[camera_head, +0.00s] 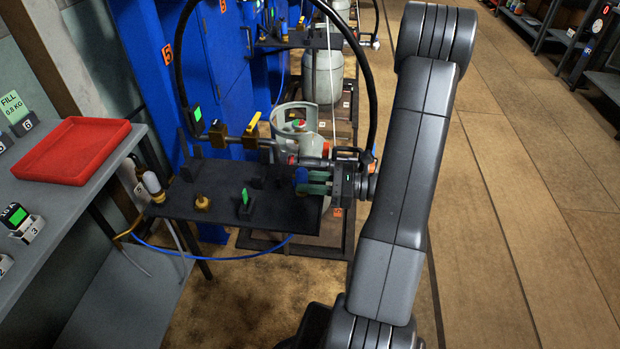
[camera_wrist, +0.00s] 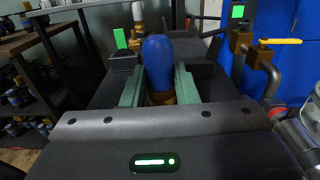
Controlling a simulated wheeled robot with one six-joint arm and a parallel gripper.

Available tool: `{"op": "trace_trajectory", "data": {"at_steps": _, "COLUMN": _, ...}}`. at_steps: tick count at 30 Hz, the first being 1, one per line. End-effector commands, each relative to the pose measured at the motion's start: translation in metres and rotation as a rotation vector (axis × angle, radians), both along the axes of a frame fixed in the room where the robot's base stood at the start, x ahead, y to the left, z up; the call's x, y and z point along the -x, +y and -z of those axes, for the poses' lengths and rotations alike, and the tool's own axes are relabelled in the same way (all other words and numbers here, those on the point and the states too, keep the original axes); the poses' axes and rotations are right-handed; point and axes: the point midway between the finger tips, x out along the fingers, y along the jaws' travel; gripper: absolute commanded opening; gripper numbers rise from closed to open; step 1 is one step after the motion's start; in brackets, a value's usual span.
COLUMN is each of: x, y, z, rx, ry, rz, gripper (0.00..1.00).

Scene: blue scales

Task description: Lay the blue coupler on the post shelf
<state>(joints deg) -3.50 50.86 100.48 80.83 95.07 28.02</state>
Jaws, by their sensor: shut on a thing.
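The blue coupler (camera_head: 301,177), a rounded blue body with a brass collar, is between the green jaws of my gripper (camera_head: 312,183). In the wrist view the coupler (camera_wrist: 158,62) sits between the jaws (camera_wrist: 158,88), its blue end pointing away from my wrist. The post shelf (camera_head: 176,205) is a dark flat plate on dark legs. My gripper is at the shelf's right end, and the coupler shows over that end. I cannot tell whether the coupler touches the shelf. The wrist view also shows the dark shelf beyond the jaws (camera_wrist: 208,82).
A brass fitting (camera_head: 202,203) and a small green display (camera_head: 245,197) stand on the shelf. A white-and-brass piece (camera_head: 152,184) is at its left end. A grey gas cylinder (camera_head: 297,120) and a black hose (camera_head: 181,75) are behind. A red tray (camera_head: 72,150) lies on the left bench.

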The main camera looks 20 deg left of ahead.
Motion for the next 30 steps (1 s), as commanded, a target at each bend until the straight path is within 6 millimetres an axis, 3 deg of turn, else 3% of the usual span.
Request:
{"op": "trace_trajectory", "data": {"at_steps": 11, "x": 0.000, "y": 0.000, "z": 0.007, "rx": 0.000, "ry": 0.000, "rz": 0.000, "gripper": 0.00}}
{"op": "trace_trajectory", "data": {"at_steps": 12, "x": 0.000, "y": 0.000, "z": 0.007, "rx": 0.000, "ry": 0.000, "rz": 0.000, "gripper": 0.31}}
{"op": "trace_trajectory", "data": {"at_steps": 15, "x": 0.000, "y": 0.000, "z": 0.007, "rx": 0.000, "ry": 0.000, "rz": 0.000, "gripper": 0.50}}
{"op": "trace_trajectory", "data": {"at_steps": 16, "x": 0.000, "y": 0.000, "z": 0.007, "rx": 0.000, "ry": 0.000, "rz": 0.000, "gripper": 0.52}}
{"op": "trace_trajectory", "data": {"at_steps": 25, "x": -0.001, "y": -0.001, "z": 0.007, "rx": 0.000, "ry": 0.000, "rz": 0.001, "gripper": 0.52}}
{"op": "trace_trajectory", "data": {"at_steps": 30, "x": -0.005, "y": -0.017, "z": 0.007, "rx": -0.001, "ry": -0.001, "rz": 0.003, "gripper": 0.52}}
